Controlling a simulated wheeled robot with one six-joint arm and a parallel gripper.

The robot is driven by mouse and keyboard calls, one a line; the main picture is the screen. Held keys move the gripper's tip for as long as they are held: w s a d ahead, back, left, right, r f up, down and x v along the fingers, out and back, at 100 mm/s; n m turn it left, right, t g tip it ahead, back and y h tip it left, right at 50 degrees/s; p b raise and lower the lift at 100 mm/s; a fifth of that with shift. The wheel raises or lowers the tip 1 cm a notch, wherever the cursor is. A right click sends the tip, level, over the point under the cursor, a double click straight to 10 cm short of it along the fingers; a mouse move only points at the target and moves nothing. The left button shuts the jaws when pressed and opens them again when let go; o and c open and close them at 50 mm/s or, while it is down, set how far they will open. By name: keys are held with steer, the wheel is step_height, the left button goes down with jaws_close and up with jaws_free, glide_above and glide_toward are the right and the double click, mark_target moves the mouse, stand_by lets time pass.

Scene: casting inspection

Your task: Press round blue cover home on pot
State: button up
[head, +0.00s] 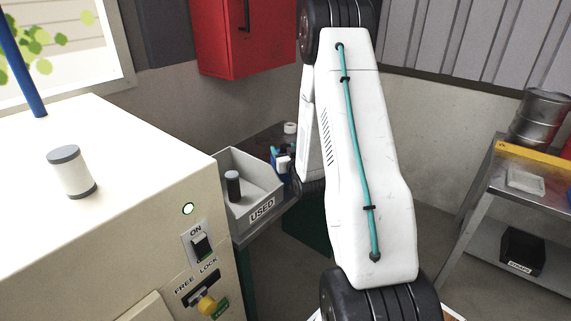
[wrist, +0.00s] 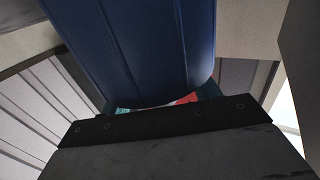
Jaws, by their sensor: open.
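No pot and no round blue cover can be made out for certain in either view. In the wrist view a large dark blue ribbed surface (wrist: 140,50) with a rounded lower corner fills the upper middle, very close; I cannot tell whether it is the cover. My gripper (wrist: 170,122) shows in the wrist view as a dark bolted body across the bottom, and it is open. Its fingertips are not clear, and nothing is seen held. In the head view my white arm hides the gripper and whatever lies behind it.
A cream machine (head: 110,140) at left carries a white grey-ended cylinder (head: 72,172). Beside it, a grey USED bin (head: 248,160) holds a dark cylinder (head: 233,186). A red cabinet (head: 235,40) hangs behind. A metal bench (head: 480,190) with a drum (head: 541,118) stands right.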

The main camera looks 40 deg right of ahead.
jaws_close()
